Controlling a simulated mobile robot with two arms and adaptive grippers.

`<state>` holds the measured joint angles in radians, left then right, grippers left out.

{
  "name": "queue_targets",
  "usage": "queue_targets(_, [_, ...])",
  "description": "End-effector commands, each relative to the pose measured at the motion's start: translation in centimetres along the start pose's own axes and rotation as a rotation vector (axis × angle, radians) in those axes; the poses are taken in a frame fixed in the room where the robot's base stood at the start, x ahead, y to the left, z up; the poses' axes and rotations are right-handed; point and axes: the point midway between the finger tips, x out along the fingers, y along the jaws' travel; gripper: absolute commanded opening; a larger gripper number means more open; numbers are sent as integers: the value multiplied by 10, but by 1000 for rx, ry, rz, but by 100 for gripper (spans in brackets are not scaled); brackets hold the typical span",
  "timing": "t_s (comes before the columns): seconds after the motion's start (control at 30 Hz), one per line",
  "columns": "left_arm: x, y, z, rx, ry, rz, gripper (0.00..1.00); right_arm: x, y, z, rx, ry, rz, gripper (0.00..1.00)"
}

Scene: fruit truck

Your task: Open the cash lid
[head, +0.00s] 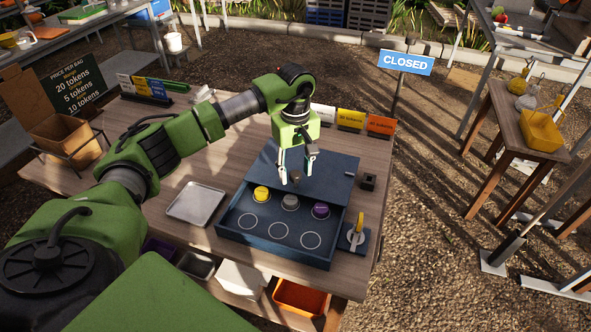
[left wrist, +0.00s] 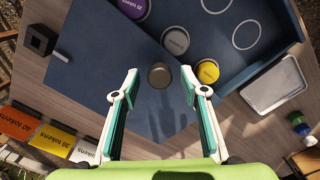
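The blue cash box (head: 278,257) stands on the wooden table. Its front part is uncovered, with yellow, grey and purple tokens in a row of ringed spots and empty rings in front. The flat blue lid (head: 335,180) lies over or behind the back of the box; it also shows in the left wrist view (left wrist: 100,60). A round grey knob (left wrist: 160,75) sits on the lid near its front edge. My left gripper (head: 296,176) points down over the knob, fingers apart and empty. In the left wrist view the knob appears between the fingertips, without visible contact. My right gripper is out of view.
A metal tray (head: 196,203) lies left of the box. A yellow-handled lever on a blue base (head: 353,237) stands at its right front corner, and a small black block (head: 368,181) beside the lid. Token signs (head: 350,119) line the back edge.

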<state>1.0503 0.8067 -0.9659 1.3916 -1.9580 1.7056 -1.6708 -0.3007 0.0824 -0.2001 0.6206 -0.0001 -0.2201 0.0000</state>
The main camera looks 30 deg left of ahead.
Motion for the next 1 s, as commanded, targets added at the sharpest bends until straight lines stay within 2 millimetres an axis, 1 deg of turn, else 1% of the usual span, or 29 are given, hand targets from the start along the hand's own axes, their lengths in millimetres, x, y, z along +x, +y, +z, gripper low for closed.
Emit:
queue_targets(0.27, [-1,0,0,-1,0,1,40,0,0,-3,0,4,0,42])
queue_targets(0.37, [-7,0,0,-1,1,2,40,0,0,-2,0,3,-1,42])
queue_targets(0.47, [-22,1,-1,-1,3,5,40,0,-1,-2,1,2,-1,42])
queue_targets(0.7, [-74,1,-1,-1,3,5,40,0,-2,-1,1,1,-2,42])
queue_targets(0.8, [-93,1,0,0,2,3,40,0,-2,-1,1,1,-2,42])
queue_targets(0.9, [-107,1,0,-1,1,3,40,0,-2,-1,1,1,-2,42])
queue_targets(1.0, [-116,0,0,-1,1,2,40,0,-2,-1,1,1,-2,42])
